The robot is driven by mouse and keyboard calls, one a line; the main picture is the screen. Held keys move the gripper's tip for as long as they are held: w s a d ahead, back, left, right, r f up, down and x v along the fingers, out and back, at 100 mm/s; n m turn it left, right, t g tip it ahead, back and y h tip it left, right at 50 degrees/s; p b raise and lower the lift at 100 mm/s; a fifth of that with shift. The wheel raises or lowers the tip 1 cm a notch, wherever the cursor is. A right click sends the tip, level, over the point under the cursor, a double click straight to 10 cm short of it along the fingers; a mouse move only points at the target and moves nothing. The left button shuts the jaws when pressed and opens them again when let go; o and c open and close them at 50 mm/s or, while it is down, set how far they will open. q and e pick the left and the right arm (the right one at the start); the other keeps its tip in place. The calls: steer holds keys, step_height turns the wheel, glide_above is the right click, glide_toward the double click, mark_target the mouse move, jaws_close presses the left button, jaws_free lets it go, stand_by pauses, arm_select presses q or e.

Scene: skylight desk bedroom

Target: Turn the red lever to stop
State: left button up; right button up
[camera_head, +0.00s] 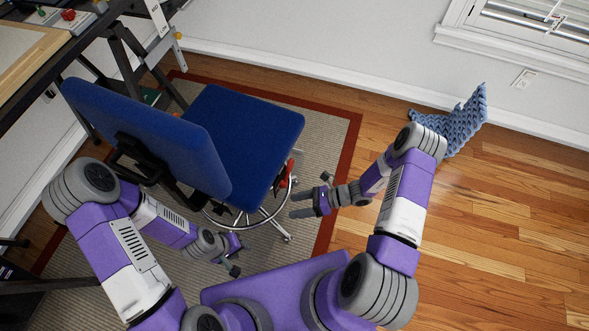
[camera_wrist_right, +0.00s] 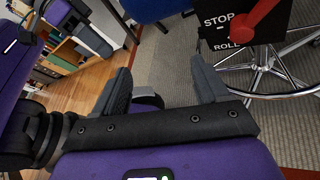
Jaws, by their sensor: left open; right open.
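The red lever (camera_head: 288,171) shows in the head view beside the front edge of the blue chair seat (camera_head: 245,140). In the right wrist view the red lever (camera_wrist_right: 262,18) lies slantwise on a black plate (camera_wrist_right: 272,50) with white words STOP above and ROLL below. Its upper end is cut off by the frame. My right gripper (camera_head: 294,205) is open and empty, just below the lever in the head view. In the wrist view its fingers (camera_wrist_right: 160,78) are left of the plate, apart from the lever. My left gripper (camera_head: 228,264) is open and empty, low near the chair base.
The chair's metal ring and legs (camera_wrist_right: 293,75) stand below the plate on a grey rug (camera_head: 318,150) with a red border. A desk (camera_head: 45,68) is at upper left. A blue knitted throw (camera_head: 458,122) lies by the wall. Wood floor at right is clear.

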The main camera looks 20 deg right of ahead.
mark_target(292, 166)
steer(key=w+d+r+m+t, duration=0.2)
steer(key=w+d+m+t, duration=0.5)
steer(key=w+d+t, duration=0.1)
steer(key=b+x, duration=0.1)
steer(key=x, duration=0.2)
steer(key=b+x, duration=0.1)
steer(key=x, duration=0.3)
steer(key=shift+w, duration=0.45)
steer(key=shift+d, duration=0.1)
steer(key=shift+c, duration=0.3)
jaws_close()
steer(key=shift+t, duration=0.3)
